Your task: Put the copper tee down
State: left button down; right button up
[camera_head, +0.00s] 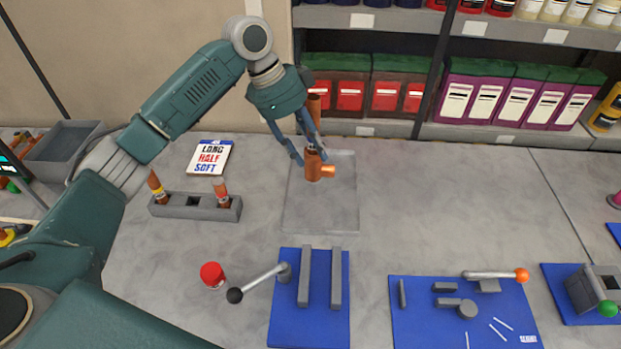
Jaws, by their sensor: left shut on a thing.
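The copper tee (314,168) is in the fingers of my left gripper (308,154), which is shut on it. The tee's short branch points right. A copper tube (314,104) shows above, beside the gripper's body; I cannot tell whether it joins the tee. The tee is over the back part of a flat, pale grey square tray (345,215). I cannot tell whether the tee touches the tray. My right gripper is not in view.
A grey rack (183,210) with two copper-coloured tubes stands left of the tray, near a "LONG HALF SOFT" card (210,157). A red-capped jar (212,275) and a blue mat (286,335) with a lever lie in front. Shelves of boxes stand behind. Bench right of the tray is clear.

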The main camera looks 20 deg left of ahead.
aim_at(309, 168)
pick_arm(q)
notch_tip(309, 168, down, 6)
jog(key=shift+f+p, duration=0.2)
jog(key=shift+p, duration=0.45)
notch_tip(309, 168, down, 5)
jog(key=shift+r+p, duration=0.1)
jog(key=shift+p, duration=0.45)
jog(key=c, duration=1.1)
grip_release()
